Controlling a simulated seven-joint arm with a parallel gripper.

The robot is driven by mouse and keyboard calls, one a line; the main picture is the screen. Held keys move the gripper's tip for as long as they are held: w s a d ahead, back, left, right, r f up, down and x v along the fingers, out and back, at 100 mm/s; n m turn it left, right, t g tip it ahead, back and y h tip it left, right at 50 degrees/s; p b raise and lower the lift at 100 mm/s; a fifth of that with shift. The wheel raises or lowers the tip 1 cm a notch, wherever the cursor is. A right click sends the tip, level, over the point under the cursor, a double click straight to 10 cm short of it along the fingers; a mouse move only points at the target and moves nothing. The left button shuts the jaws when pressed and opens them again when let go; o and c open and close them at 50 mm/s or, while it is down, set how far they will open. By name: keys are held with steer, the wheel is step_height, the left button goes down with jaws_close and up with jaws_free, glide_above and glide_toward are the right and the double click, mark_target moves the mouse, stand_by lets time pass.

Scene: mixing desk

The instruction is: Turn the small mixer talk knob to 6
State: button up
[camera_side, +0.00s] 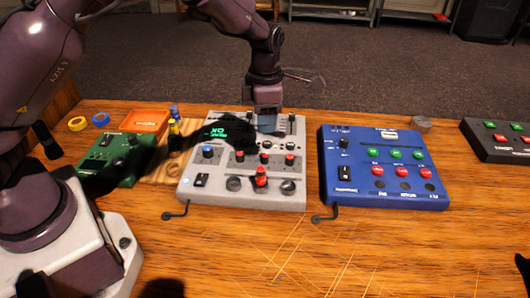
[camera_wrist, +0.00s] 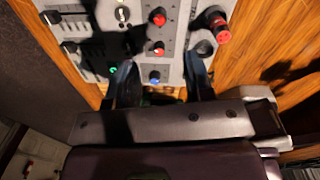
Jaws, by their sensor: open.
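A grey mixer (camera_side: 218,191) sits mid-desk with a green-lit display, faders and several knobs. In the side view my gripper (camera_side: 267,122) points down in front of its rear part. In the wrist view the fingers are apart and empty (camera_wrist: 160,76), with a blue-capped knob (camera_wrist: 155,77) showing between them on the grey panel. That knob also shows at the mixer's left in the side view (camera_side: 208,152). The gripper appears above the panel; the exact height is unclear. No talk label is readable, so I cannot tell which knob or device bears that name.
A small green device (camera_side: 117,158) lies left in shadow, near an orange tray (camera_side: 146,121) and tape rolls (camera_side: 77,124). A blue panel (camera_side: 350,189) with green and red knobs stands right, and a black box (camera_side: 488,145) further right. The front wood is mostly clear.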

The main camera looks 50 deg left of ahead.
mark_target(265, 155)
steer(key=f, duration=1.1)
steer(key=shift+w+a+f, duration=0.1)
steer(key=shift+a+f, duration=0.05)
steer(key=shift+a, duration=0.1)
steer(key=shift+c, duration=0.5)
jaws_close()
steer(key=shift+m, duration=0.3)
